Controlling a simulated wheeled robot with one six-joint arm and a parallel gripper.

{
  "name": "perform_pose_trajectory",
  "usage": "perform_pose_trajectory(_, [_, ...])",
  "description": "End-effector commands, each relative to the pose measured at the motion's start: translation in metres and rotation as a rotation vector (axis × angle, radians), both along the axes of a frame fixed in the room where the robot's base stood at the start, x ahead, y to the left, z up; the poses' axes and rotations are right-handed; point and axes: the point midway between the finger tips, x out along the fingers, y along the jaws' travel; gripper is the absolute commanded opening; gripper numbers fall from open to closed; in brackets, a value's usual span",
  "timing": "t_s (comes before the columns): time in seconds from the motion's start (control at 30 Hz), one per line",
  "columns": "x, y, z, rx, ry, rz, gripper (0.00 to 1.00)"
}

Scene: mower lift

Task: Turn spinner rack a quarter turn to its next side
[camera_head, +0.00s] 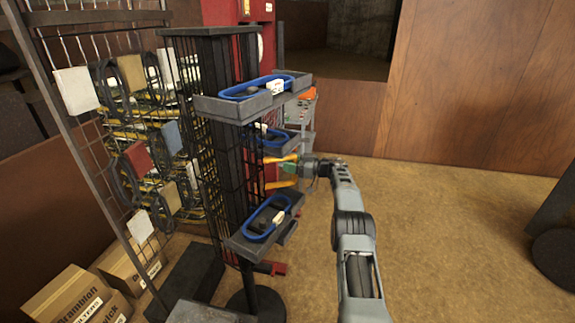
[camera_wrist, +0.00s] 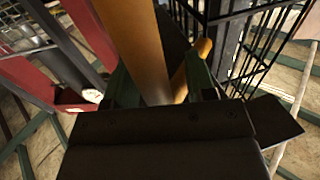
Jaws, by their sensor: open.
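The spinner rack (camera_head: 228,140) is a tall dark column with black wire panels and grey trays on its right side. The top tray (camera_head: 262,104), the middle tray and the lower tray (camera_head: 275,236) each hold a blue looped cable with a white tag. My gripper (camera_head: 273,172) has orange fingers spread apart, pointing left at the rack between the middle and lower trays. In the wrist view the fingers (camera_wrist: 172,62) show close to black wire bars (camera_wrist: 262,45) of the rack. I cannot tell whether they touch the rack or have a bar between them.
A wire display (camera_head: 115,115) hung with coiled cables and cards stands left of the rack. Cardboard boxes (camera_head: 78,297) lie at the lower left. A red cabinet (camera_head: 235,12) is behind. Wood panelling (camera_head: 480,80) closes the back right. The floor (camera_head: 460,235) to the right is mostly clear.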

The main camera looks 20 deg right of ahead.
Motion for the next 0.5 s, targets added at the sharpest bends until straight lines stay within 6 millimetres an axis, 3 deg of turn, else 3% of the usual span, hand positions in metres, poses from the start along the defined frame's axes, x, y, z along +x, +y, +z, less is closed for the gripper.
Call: perform_pose_trajectory(0.5, [-0.053,-0.084,-0.002,0.001,-0.001,-0.003,0.51])
